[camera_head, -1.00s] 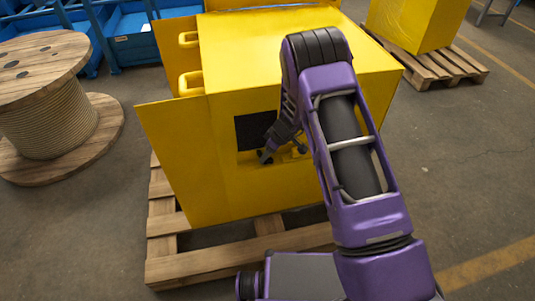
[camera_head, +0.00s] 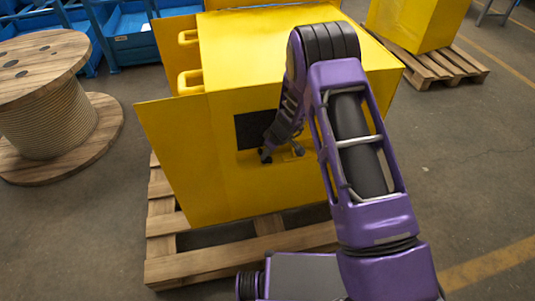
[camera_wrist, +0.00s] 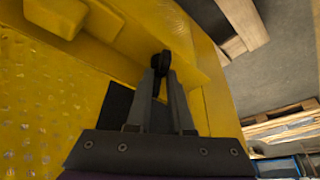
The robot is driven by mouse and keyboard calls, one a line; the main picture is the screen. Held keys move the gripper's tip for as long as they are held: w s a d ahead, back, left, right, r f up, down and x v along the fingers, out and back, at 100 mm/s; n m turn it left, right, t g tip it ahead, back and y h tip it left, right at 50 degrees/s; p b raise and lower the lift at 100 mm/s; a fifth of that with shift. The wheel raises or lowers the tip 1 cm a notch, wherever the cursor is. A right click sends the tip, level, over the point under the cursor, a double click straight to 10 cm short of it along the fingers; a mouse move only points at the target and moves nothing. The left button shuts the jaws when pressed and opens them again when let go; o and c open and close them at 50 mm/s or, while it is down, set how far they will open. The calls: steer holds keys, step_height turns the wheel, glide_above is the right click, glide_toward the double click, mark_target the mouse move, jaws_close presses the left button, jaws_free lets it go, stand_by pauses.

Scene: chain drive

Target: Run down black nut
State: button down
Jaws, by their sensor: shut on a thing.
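The black nut (camera_wrist: 161,60) shows in the wrist view between the tips of my gripper (camera_wrist: 160,72). The two fingers are closed together on it. It sits close to the yellow surface of the machine housing (camera_wrist: 60,110); whether it touches a stud there is hidden. In the head view my gripper (camera_head: 266,155) is at the front face of the yellow housing (camera_head: 190,160), just below a black rectangular opening (camera_head: 257,130). The nut is too small to make out clearly there.
The housing stands on a wooden pallet (camera_head: 165,272). A yellow ledge or block (camera_wrist: 57,15) lies near the fingers in the wrist view. A wooden cable reel (camera_head: 45,130) stands at the left. Another yellow machine (camera_head: 410,25) stands on a pallet behind right. Floor at right is clear.

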steer(key=m, duration=0.1)
steer(key=m+t, duration=0.1)
steer(key=m, duration=0.1)
steer(key=shift+s+a+r+m+h, duration=0.1)
steer(key=shift+a+m+h, duration=0.1)
steer(key=shift+m+h, duration=0.15)
steer(key=shift+s+a+r+m+t+h+p, duration=0.15)
steer(key=shift+m+h+p, duration=0.2)
steer(key=shift+m, duration=0.3)
steer(key=shift+w+a+f+m+t+h+p, duration=0.1)
steer(key=shift+m+t+h+p, duration=0.1)
steer(key=shift+m+p, duration=0.3)
steer(key=m+h+p, duration=0.1)
steer(key=m+p, duration=0.2)
steer(key=shift+a+r, duration=0.1)
steer(key=shift+m+h+p, duration=0.5)
steer(key=shift+m+p, duration=0.45)
steer(key=shift+m, duration=0.35)
steer(key=shift+f, duration=0.2)
steer(key=c, duration=0.8)
jaws_free()
steer(key=p+v, duration=0.2)
steer(key=v, duration=1.5)
steer(key=shift+r+p, duration=0.15)
steer(key=shift+p, duration=0.15)
